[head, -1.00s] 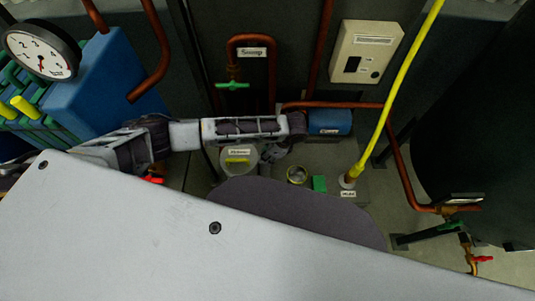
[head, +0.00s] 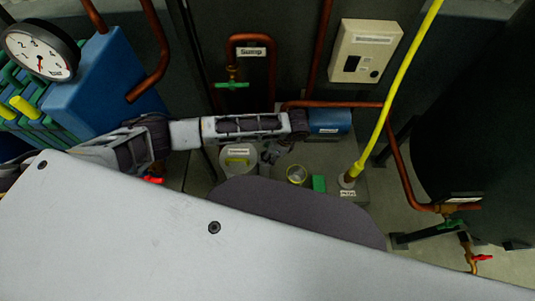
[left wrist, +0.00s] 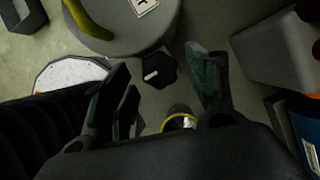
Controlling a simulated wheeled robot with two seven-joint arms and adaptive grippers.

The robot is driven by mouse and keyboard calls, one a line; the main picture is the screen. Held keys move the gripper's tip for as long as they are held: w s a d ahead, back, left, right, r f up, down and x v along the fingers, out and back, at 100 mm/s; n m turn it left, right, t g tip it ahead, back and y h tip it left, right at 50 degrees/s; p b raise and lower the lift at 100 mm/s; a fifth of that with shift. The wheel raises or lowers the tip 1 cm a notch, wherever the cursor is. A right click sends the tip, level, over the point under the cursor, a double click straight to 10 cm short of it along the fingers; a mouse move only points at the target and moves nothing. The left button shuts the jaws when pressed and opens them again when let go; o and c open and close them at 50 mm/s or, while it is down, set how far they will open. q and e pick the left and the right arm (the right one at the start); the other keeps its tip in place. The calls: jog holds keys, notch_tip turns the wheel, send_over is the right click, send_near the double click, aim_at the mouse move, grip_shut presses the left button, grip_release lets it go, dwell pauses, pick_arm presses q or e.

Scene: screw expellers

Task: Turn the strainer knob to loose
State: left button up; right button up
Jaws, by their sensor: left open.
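The strainer (head: 238,160) is a round grey drum with a yellow handle and a white label. It also shows at the top of the left wrist view (left wrist: 120,25). A small black knob (left wrist: 158,72) with a white mark sits beside the drum in the left wrist view; the mark points sideways, slightly tilted. My left gripper (head: 279,150) is to the right of the drum in the head view. In the left wrist view my left gripper (left wrist: 160,63) is open, its fingers on either side of the knob and apart from it. My right gripper is not in view.
A yellow hose (head: 387,115) rises further right. A blue cylinder (head: 330,121) lies behind. Copper pipes (head: 272,75) run along the back.

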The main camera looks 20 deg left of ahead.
pick_arm(q)
jog(key=v, duration=1)
jog(key=shift+r, duration=0.4)
jog(key=shift+d, duration=0.15)
